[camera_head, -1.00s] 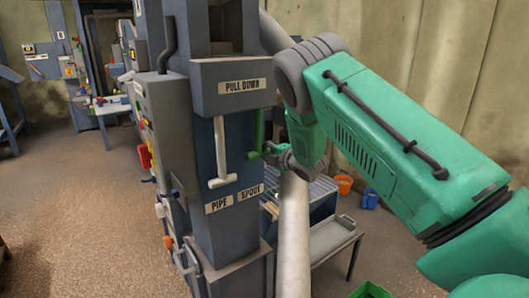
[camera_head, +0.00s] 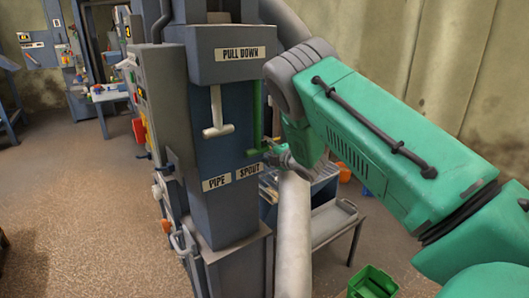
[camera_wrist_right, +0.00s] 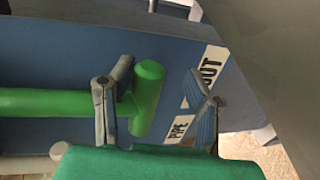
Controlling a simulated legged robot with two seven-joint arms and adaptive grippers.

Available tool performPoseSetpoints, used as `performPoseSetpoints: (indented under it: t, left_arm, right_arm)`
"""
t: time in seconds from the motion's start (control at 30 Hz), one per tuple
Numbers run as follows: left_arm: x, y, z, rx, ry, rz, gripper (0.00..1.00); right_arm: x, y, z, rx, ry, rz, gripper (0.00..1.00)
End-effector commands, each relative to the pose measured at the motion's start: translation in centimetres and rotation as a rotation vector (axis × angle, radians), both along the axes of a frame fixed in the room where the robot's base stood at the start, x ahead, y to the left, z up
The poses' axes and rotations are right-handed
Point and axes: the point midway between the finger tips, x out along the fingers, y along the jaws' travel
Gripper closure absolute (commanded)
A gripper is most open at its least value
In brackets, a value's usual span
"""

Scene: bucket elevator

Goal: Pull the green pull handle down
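The green pull handle (camera_head: 257,112) is a vertical rod with a crossbar, on the front of the blue column under the PULL DOWN sign. Its crossbar hangs lower than that of the white T-handle (camera_head: 216,112) beside it. My right gripper (camera_head: 275,155) is at the lower end of the green handle. In the right wrist view, the green crossbar (camera_wrist_right: 147,96) lies between the two spread fingers of my right gripper (camera_wrist_right: 158,104). The near-left finger overlaps the rod; a gap shows before the other finger. My left gripper is not in view.
The blue column (camera_head: 226,155) carries a PIPE SPOUT label below the handles. A pale pipe (camera_head: 292,235) runs down just right of it. A green bin (camera_head: 372,283) and a metal bench (camera_head: 330,222) stand at lower right. The floor at left is open.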

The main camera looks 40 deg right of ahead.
Motion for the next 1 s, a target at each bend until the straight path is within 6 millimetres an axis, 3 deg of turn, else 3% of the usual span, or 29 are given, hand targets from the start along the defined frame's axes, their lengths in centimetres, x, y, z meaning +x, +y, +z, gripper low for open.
performPoseSetpoints:
  t: [0.27,0.7,1.0]
  left_arm:
    - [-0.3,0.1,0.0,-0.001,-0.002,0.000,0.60]
    - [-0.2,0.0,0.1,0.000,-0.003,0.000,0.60]
    - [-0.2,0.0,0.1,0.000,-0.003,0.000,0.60]
  right_arm:
    - [-1.0,0.2,0.5,-0.002,-0.003,0.000,0.56]
    - [-9.4,0.8,1.9,0.001,0.001,-0.001,0.56]
    - [-11.5,1.1,2.2,0.002,0.000,0.001,0.56]
